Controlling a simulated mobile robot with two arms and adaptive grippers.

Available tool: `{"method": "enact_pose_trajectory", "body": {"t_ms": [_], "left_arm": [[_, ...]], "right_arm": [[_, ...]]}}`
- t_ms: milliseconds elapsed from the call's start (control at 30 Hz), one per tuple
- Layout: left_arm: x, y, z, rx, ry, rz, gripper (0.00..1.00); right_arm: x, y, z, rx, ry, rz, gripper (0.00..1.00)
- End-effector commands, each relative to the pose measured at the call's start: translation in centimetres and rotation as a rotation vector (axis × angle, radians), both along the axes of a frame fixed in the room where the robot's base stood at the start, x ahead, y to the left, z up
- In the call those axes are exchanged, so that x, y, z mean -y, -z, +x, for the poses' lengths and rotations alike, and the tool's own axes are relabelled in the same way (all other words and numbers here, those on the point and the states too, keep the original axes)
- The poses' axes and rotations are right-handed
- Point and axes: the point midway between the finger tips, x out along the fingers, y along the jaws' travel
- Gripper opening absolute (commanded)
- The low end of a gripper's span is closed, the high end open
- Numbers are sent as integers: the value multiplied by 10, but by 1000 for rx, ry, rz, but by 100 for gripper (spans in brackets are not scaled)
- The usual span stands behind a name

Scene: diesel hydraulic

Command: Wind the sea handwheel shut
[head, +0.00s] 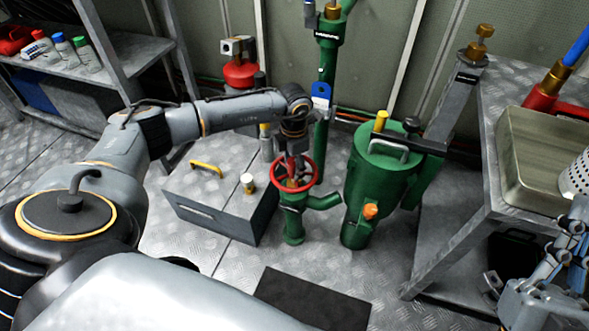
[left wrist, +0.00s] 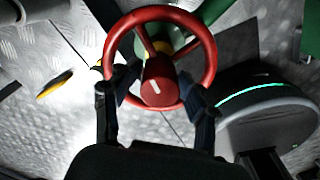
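The red handwheel (head: 313,184) sits on a green valve (head: 293,225) that stands on the floor. My left gripper (head: 292,165) is over the wheel, pointing down. In the left wrist view, the wheel's rim (left wrist: 211,62) fills the upper middle, and its red hub (left wrist: 158,88) carries a white mark. The left gripper's fingers (left wrist: 158,95) are spread, one on each side of the hub, near the lower rim. A gap shows between fingers and hub; I cannot tell whether they touch the rim. My right gripper (head: 560,262) is partly in view at the right edge; its fingers are unclear.
A green strainer vessel (head: 378,185) stands right of the valve. A grey box (head: 215,205) with a cup (head: 248,182) and a yellow handle (head: 206,168) is to the left. A metal bench (head: 485,175) is at right. A dark mat (head: 310,300) lies in front.

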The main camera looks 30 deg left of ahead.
Motion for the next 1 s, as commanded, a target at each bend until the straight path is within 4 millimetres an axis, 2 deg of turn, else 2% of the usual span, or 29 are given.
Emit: {"method": "enact_pose_trajectory", "body": {"t_ms": [1000], "left_arm": [[2,2,-1,-3,-1557,3,52]], "right_arm": [[0,0,0,0,0,0,0]]}}
